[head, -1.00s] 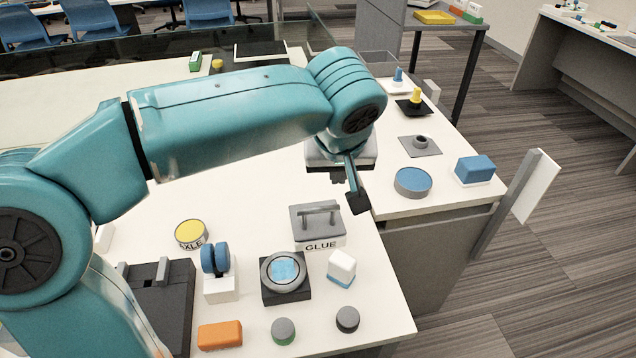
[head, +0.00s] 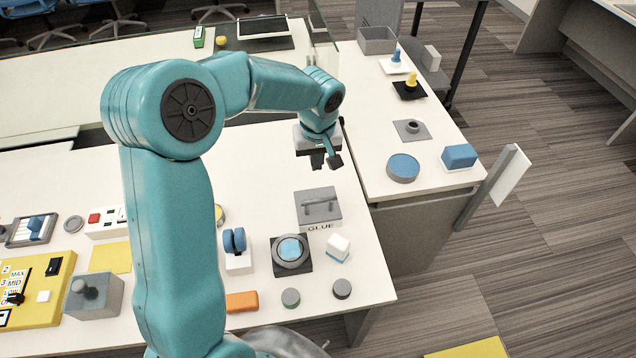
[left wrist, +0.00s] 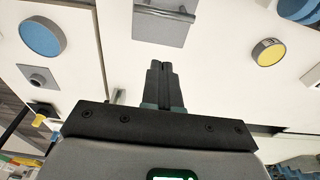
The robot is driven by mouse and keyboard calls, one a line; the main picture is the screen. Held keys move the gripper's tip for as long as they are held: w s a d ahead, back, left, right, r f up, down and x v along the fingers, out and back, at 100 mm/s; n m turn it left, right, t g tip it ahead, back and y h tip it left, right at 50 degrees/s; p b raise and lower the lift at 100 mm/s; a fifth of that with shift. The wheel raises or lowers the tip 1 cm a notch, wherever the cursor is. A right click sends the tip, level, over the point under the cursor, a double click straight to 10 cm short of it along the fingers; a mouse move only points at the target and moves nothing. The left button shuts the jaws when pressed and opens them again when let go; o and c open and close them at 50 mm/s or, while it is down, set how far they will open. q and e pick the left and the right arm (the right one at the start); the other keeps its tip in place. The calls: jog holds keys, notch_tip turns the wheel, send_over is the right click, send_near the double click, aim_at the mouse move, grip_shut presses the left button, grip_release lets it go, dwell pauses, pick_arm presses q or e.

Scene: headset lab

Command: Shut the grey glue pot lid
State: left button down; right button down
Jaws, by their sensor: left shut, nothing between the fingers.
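The lid also shows at the top of the left wrist view (left wrist: 152,30), cut off by the frame edge. My left gripper (head: 327,163) is shut and empty, behind the pot in the head view and apart from it. Its closed fingers (left wrist: 165,72) point towards the lid in the left wrist view. My right gripper is out of view.
In front of the pot are a round blue-topped dial (head: 290,250), a white-and-blue block (head: 338,247) and a blue-wheeled holder (head: 236,262). On the right table are a blue-topped disc (head: 403,168) and a blue block (head: 459,157). White table lies clear behind the pot.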

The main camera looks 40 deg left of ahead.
pick_arm(q)
jog(key=shift+s+d+f+p, duration=0.1)
jog(key=shift+s+d+f, duration=0.1)
jog(key=shift+f, duration=1.05)
jog(key=shift+s+d+f+p, duration=0.1)
jog(key=shift+s+d+f, duration=0.15)
jog(key=shift+f, duration=1)
jog(key=shift+s+d+f+p, duration=0.1)
jog(key=shift+s+d+f, duration=0.1)
jog(key=shift+f, duration=1.05)
